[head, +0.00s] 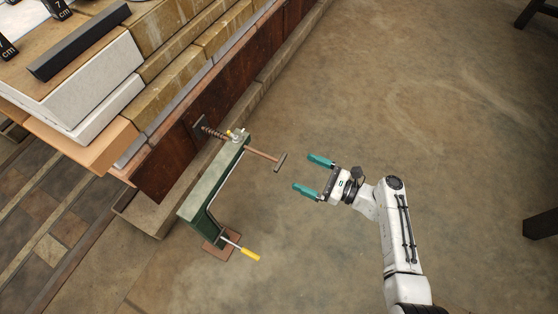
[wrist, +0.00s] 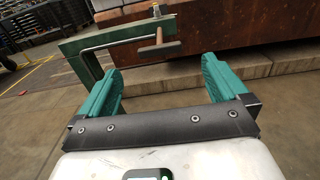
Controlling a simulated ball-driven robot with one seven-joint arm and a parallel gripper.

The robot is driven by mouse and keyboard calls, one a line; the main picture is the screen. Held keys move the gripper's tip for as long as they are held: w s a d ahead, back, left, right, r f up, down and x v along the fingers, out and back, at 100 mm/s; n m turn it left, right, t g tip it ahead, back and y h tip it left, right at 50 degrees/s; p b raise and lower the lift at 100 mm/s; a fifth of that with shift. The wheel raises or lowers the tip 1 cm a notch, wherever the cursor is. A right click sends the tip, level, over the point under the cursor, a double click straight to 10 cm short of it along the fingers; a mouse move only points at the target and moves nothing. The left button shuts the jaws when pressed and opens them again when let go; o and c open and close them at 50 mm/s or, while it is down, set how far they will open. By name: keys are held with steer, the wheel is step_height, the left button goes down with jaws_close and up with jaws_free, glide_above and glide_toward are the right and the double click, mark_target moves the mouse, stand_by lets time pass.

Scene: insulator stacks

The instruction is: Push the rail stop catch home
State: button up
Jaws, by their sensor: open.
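A green C-shaped stand (head: 210,187) stands on a small reddish plate (head: 222,246) beside the stepped stack. A rod with a T-shaped brown handle (head: 280,162) sticks out from its top, with a coiled spring (head: 213,134) on the far side. A lever with a yellow grip (head: 249,254) sticks out low on the stand. I cannot tell which part is the catch. My gripper (head: 313,174), with teal fingers, is open and empty, to the right of the T-handle and apart from it. In the wrist view the T-handle (wrist: 158,48) shows ahead between the fingers (wrist: 160,66).
A stepped stack of stone and wood slabs (head: 170,85) fills the upper left, with a black bar (head: 78,42) and black "7 cm" blocks on top. A low stone ledge (head: 150,212) runs along its foot. Dark legs stand at the right edge. The floor (head: 430,100) between is clear.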

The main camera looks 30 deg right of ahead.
mark_target(280, 161)
steer(key=b+x, duration=0.2)
steer(key=x, duration=0.7)
steer(key=shift+a, duration=0.1)
steer(key=c, duration=1.4)
steer(key=b+x, duration=0.1)
steer(key=x, duration=0.6)
steer(key=shift+w, duration=0.1)
steer(key=o, duration=1.4)
